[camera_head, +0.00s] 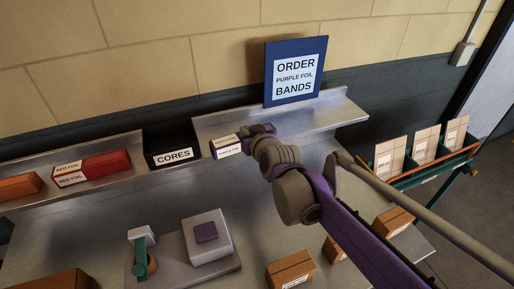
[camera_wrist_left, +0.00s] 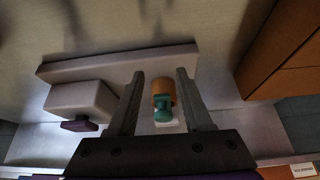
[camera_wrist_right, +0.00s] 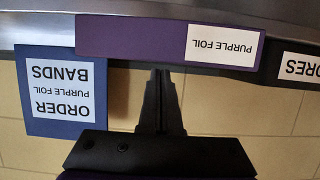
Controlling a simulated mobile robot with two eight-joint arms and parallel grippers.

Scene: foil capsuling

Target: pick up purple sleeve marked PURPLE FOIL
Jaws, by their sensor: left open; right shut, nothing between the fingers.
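The purple sleeve (camera_head: 226,143) marked PURPLE FOIL lies on the back shelf, just right of the black CORES box, with its white label facing front. In the right wrist view the sleeve (camera_wrist_right: 130,38) spans the top, its label upside down. My right gripper (camera_head: 268,130) is at the sleeve's right end in the head view and partly hides it. Its fingers (camera_wrist_right: 160,75) are shut and empty, ending at the sleeve's edge in the picture; I cannot tell whether they touch it. My left gripper (camera_wrist_left: 160,72) is open above a teal and orange fixture, holding nothing.
The CORES box (camera_head: 170,148) and red foil box (camera_head: 92,168) share the shelf. The blue ORDER sign (camera_head: 295,70) stands behind. The teal fixture (camera_head: 141,255) and a white block (camera_head: 208,240) sit on the bench. A green rack (camera_head: 425,170) is at right.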

